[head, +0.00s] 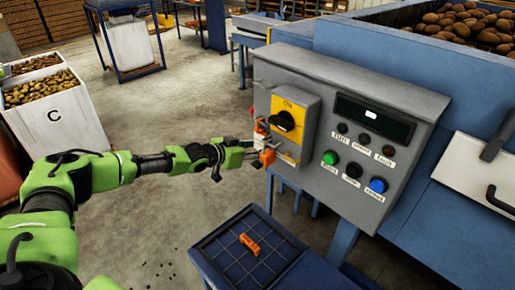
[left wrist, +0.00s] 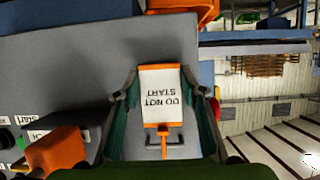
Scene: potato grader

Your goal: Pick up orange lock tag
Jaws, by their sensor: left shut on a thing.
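My left gripper (head: 252,151) is at the left side of the grey control box, beside the yellow switch plate. It is shut on an orange lock tag with a white label (left wrist: 161,92) reading "DO NOT START", upside down in the left wrist view. The tag sits between the two fingers, with a small metal loop at its lower end. In the head view the tag is small and partly hidden by the fingers. Another orange tag-like piece (head: 249,245) lies on the dark blue tray (head: 215,262). My right gripper is not in view.
The grey control box (head: 300,60) carries a black rotary switch (head: 286,121), a dark display and several coloured buttons. An orange block (left wrist: 65,150) shows close to the left finger in the wrist view. A white potato crate (head: 62,125) stands left; floor between is clear.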

